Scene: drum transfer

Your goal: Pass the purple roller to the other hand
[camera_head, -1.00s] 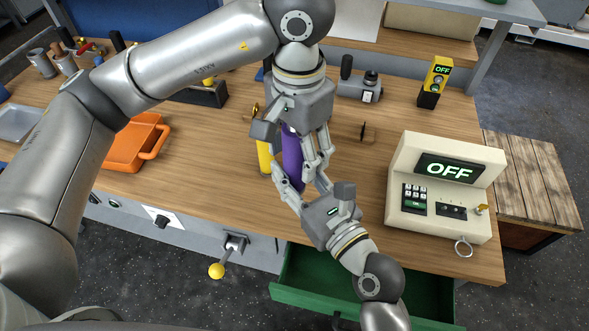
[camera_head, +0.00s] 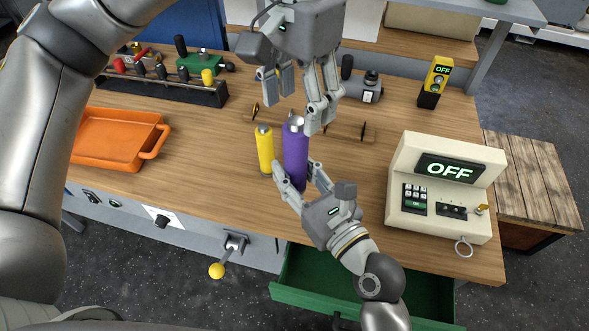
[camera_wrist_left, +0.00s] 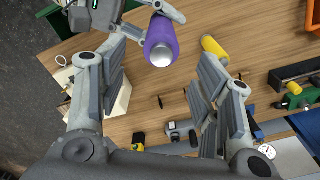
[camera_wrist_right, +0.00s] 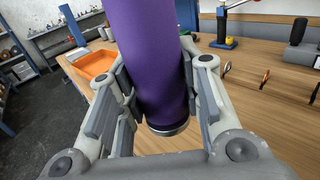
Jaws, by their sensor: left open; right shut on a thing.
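The purple roller (camera_head: 296,148) stands upright in the head view, its metal end on top. My right gripper (camera_head: 302,180) is shut on its lower part; the right wrist view shows the fingers on both sides of the purple roller (camera_wrist_right: 150,62). My left gripper (camera_head: 297,105) is open and empty above the roller. In the left wrist view the purple roller (camera_wrist_left: 160,38) shows its metal end, beyond the spread fingers. A yellow roller (camera_head: 265,150) stands just left of the purple one; it also shows in the left wrist view (camera_wrist_left: 213,46).
An orange tray (camera_head: 160,145) lies at the left of the table. A beige box with an OFF display (camera_head: 447,185) stands at the right. Behind the rollers is a wooden rack (camera_head: 340,130). A green drawer (camera_head: 300,297) is open below the front edge.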

